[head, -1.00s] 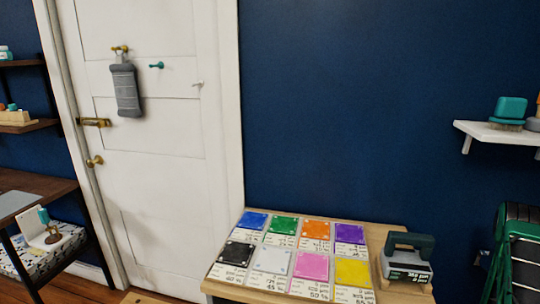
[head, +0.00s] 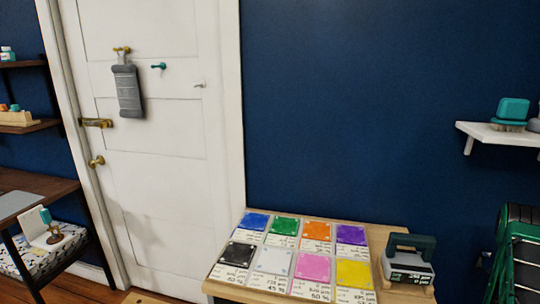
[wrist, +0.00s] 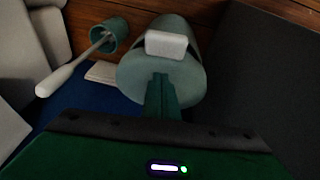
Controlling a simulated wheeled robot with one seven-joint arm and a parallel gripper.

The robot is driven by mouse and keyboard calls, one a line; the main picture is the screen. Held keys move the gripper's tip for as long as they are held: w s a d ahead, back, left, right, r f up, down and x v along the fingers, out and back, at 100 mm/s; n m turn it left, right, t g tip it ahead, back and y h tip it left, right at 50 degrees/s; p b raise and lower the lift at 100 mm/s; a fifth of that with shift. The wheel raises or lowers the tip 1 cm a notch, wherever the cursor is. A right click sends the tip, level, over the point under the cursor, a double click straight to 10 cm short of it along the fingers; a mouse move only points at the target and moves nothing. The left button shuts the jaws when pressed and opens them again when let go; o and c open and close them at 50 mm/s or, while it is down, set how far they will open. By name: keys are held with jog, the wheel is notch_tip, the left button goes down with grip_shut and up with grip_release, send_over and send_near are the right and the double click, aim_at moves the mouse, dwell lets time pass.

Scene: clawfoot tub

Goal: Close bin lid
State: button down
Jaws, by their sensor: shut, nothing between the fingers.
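In the wrist view, a pale grey-green round bin (wrist: 131,82) stands on the wooden floor, with a rounded disc-like face toward the camera. A white block (wrist: 166,45) shows at its upper middle. I cannot tell from this angle whether the lid is raised or down. My gripper (wrist: 160,78) is shut and empty, its green fingers pointing at the bin and overlapping its lower middle. I cannot tell if they touch. The head view shows neither the bin nor my gripper.
A white-handled brush (wrist: 75,69) leans in a teal cup (wrist: 105,33) left of the bin, near a small white slab (wrist: 100,72). A dark panel (wrist: 260,80) is to the right. A table (head: 388,292) with colour cards shows in the head view.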

jog(key=shift+f, duration=1.6)
dwell(0.9)
jog(key=shift+f, duration=0.15)
jog(key=shift+s+f, duration=0.1)
jog(key=shift+f, duration=0.25)
jog(key=shift+s+f, duration=0.15)
jog(key=shift+f, duration=1.45)
jog(key=shift+r, duration=3)
jog(key=v, duration=1)
jog(key=shift+a+r, duration=0.15)
jog(key=shift+r, duration=0.2)
